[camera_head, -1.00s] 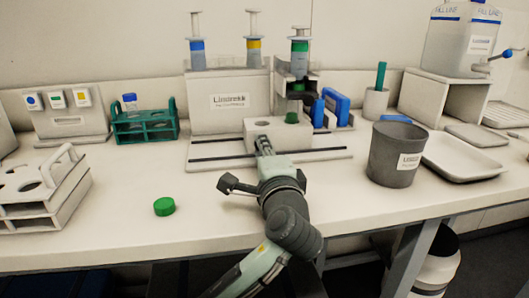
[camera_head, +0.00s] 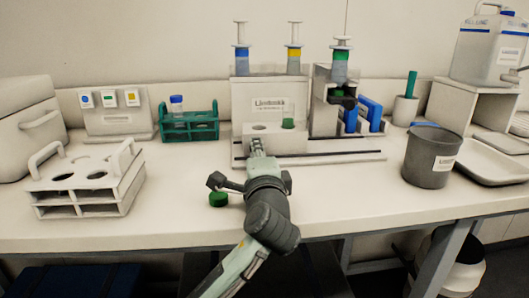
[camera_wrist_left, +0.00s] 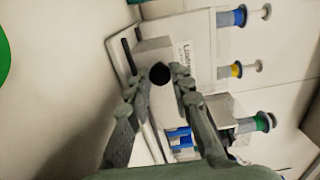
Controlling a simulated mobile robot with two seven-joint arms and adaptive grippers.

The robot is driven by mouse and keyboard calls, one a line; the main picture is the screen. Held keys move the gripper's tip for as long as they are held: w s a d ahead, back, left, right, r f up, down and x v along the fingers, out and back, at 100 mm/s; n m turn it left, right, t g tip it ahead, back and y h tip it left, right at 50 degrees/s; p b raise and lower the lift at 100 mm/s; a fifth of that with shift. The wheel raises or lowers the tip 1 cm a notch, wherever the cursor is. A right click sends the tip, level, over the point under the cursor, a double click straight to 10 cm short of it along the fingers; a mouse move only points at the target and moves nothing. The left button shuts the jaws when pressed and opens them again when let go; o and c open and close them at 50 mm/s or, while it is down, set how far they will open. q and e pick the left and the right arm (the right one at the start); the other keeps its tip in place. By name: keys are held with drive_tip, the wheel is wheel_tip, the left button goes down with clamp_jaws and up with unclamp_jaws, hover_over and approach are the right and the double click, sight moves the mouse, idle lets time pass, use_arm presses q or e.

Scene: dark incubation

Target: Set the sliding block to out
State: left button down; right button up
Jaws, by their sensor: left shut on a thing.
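The white sliding block (camera_head: 292,143) sits on the dark rail in front of the dispensing station (camera_head: 255,105). It stands left of the green-marked syringe (camera_head: 341,68) and its dark holder, clear of the space beneath them. A vial (camera_head: 288,122) stands in its right part, and a round hole shows at its left. My left gripper (camera_head: 256,147) is shut on the block's front left part. The wrist view shows the two fingers (camera_wrist_left: 157,98) on either side of the block (camera_wrist_left: 150,50) near its dark hole. My right gripper is not in view.
A white rack (camera_head: 85,185) and a teal rack (camera_head: 190,125) stand to the left. A grey bin (camera_head: 432,160) stands to the right. The front right bench is clear.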

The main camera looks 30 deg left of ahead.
use_arm(q)
drive_tip(key=shift+s+a+f, duration=0.1)
drive_tip(key=shift+s+a, duration=0.25)
drive_tip(key=shift+a, duration=0.05)
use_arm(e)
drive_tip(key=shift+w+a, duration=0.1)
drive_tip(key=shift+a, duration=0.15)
use_arm(q)
drive_tip(key=shift+a, duration=0.1)
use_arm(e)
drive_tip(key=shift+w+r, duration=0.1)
use_arm(q)
drive_tip(key=c, duration=1.6)
unclamp_jaws()
drive_tip(key=shift+s, duration=0.1)
drive_tip(key=v, duration=1.2)
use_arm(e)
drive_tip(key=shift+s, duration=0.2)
